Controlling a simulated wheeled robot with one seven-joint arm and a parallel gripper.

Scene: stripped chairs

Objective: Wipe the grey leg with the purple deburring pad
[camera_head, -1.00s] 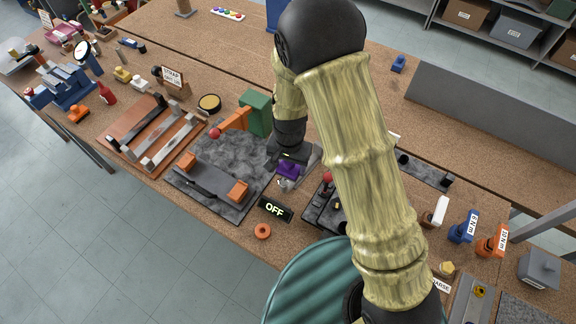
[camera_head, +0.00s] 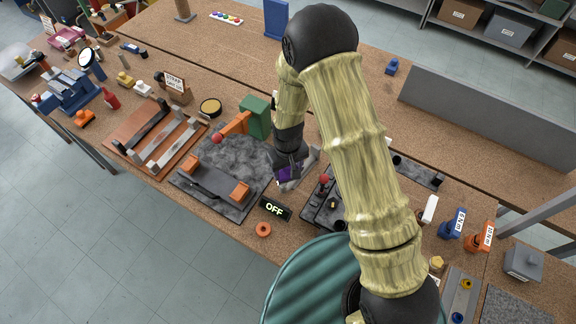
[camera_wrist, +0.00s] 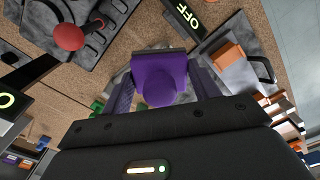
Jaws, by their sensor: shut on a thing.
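The purple deburring pad (camera_head: 285,173) is between the fingers of my gripper (camera_head: 289,170), right of the grey mat. In the wrist view the pad (camera_wrist: 160,72) fills the space between both fingers of my gripper (camera_wrist: 162,88), which is shut on it. I cannot tell whether the pad is clear of the surface below. A dark grey leg (camera_head: 205,189) lies on the grey mat between orange blocks. Light grey bars (camera_head: 176,142) and a black bar (camera_head: 143,128) lie on the brown board further left. I cannot tell which is the grey leg meant.
An "OFF" sign (camera_head: 275,208) and an orange ring (camera_head: 263,229) are near the front edge. A green block with an orange arm and red ball (camera_head: 216,138) stands behind the grey mat. A dark tray with a red knob (camera_head: 323,180) is right of my gripper.

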